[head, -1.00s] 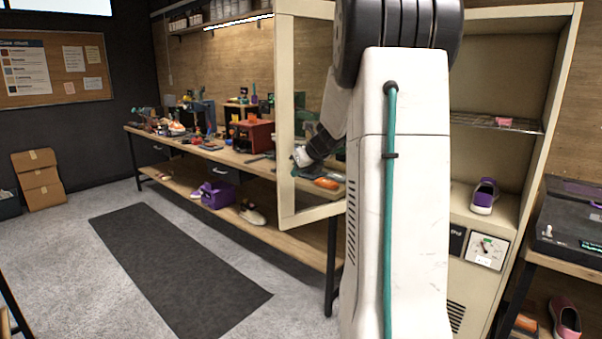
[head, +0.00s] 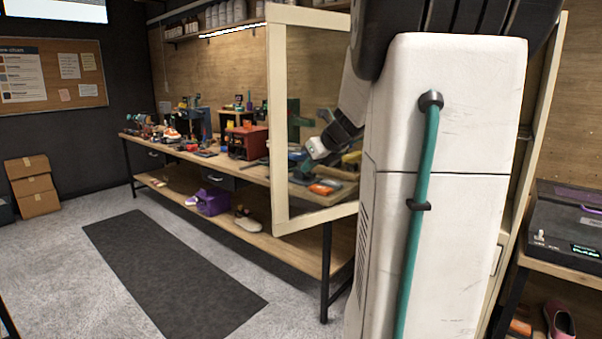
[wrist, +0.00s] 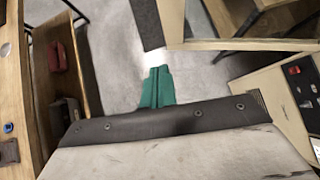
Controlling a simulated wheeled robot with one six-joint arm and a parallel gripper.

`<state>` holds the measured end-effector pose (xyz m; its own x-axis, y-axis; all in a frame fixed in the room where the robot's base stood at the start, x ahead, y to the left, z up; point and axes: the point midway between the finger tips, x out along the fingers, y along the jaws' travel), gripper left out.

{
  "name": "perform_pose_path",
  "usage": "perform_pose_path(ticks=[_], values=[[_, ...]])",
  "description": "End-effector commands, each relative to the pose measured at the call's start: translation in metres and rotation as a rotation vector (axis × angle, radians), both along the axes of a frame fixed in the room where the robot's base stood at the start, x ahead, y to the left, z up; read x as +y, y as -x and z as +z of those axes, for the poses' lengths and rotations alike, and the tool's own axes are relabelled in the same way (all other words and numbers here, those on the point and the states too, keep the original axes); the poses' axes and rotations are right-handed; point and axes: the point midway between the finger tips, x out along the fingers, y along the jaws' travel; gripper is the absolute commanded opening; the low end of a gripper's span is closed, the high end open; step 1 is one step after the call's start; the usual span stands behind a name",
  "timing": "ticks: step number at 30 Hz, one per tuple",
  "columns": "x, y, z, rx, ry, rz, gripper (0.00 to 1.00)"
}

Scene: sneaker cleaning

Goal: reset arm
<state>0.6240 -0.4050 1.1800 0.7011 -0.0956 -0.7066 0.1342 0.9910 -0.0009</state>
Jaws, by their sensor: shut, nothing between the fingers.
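My gripper (wrist: 157,88) shows in the wrist view as two teal fingers pressed together, with nothing between them, pointing over the grey floor. In the head view my white arm link fills the right of the picture. My dark and white wrist is seen near the open cabinet door, in front of the workbench, and the fingertips are hard to make out there.
A pale-framed cabinet door (head: 277,130) stands open close to my arm. A long workbench (head: 235,157) with many tools runs along the wall. A purple bin (head: 213,201) sits on its lower shelf. A dark mat (head: 165,270) lies on open floor at left.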

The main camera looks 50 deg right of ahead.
Motion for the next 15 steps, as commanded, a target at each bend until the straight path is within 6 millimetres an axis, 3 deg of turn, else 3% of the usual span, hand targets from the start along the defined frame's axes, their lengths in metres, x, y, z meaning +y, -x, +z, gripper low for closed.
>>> perform_pose_path(ticks=[11, 15], values=[[-0.0001, 0.0044, 0.003, 0.003, 0.012, 0.011, 0.0], [0.0056, 0.0082, -0.0029, 0.043, 0.123, 0.164, 0.0]])
